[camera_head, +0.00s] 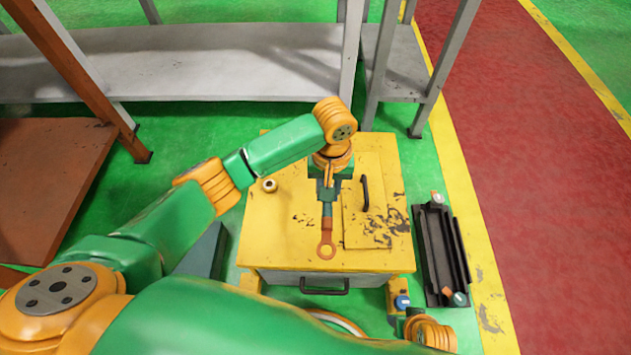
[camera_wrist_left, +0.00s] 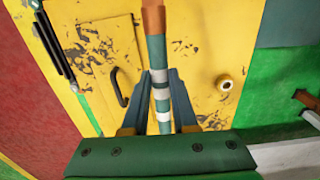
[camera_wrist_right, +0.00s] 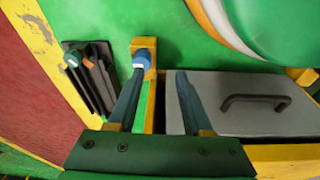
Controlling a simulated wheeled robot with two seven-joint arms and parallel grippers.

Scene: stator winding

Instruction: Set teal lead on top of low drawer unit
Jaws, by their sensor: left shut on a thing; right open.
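The teal lead (camera_head: 327,211) has a copper ring end that hangs toward the front of the low drawer unit. My left gripper is shut on the lead, and its fingers (camera_wrist_left: 160,98) clasp the teal sleeve with white bands. The lead (camera_wrist_left: 156,55) is over the scuffed yellow top of the low drawer unit (camera_head: 284,228); I cannot tell if it touches. My right gripper (camera_wrist_right: 156,92) is open and empty, low in front of the unit's grey drawer front (camera_wrist_right: 222,110). In the head view the right gripper's fingers are hidden.
On the yellow top are a raised panel with a black handle (camera_head: 365,192) and a small round white-and-brass piece (camera_head: 269,185). A black tray (camera_head: 434,250) stands on the floor at right. A blue-capped yellow post (camera_head: 400,296) is by the front right corner. Grey shelving (camera_head: 200,60) is behind.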

